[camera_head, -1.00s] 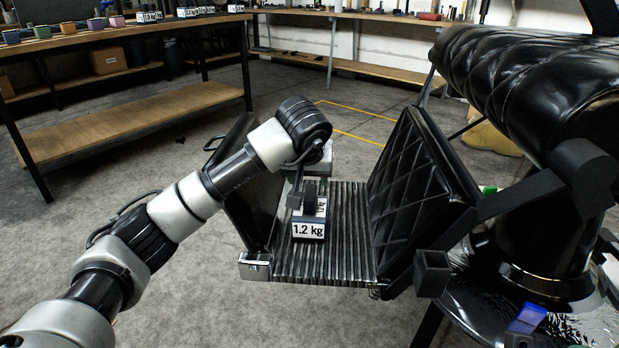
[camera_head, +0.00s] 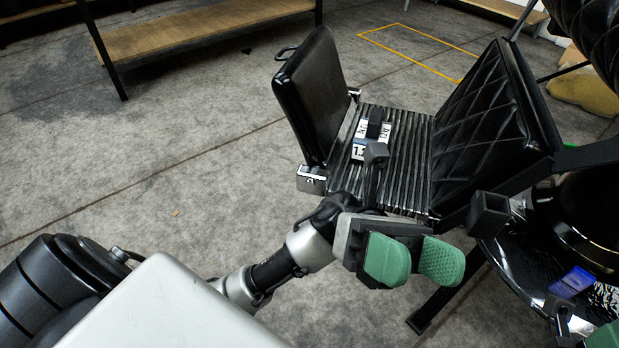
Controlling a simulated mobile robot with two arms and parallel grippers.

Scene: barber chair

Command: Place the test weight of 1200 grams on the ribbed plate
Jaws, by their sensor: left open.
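The test weight (camera_head: 360,151) is a small block with a white label and a black handle. It stands on the ribbed plate (camera_head: 408,140), towards its left side. My left gripper (camera_head: 412,262) is open and empty, with two green finger pads. It is in front of the plate's near edge, apart from the weight. At the bottom right corner a green pad (camera_head: 605,338) shows, which looks like part of my right gripper; its fingers are mostly cut off.
A black padded panel (camera_head: 310,95) stands left of the plate, and a quilted black backrest (camera_head: 500,120) to its right. A black chair base and a blue object (camera_head: 572,283) are at the lower right. A wooden shelf (camera_head: 190,30) is at the back left. Grey floor between is clear.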

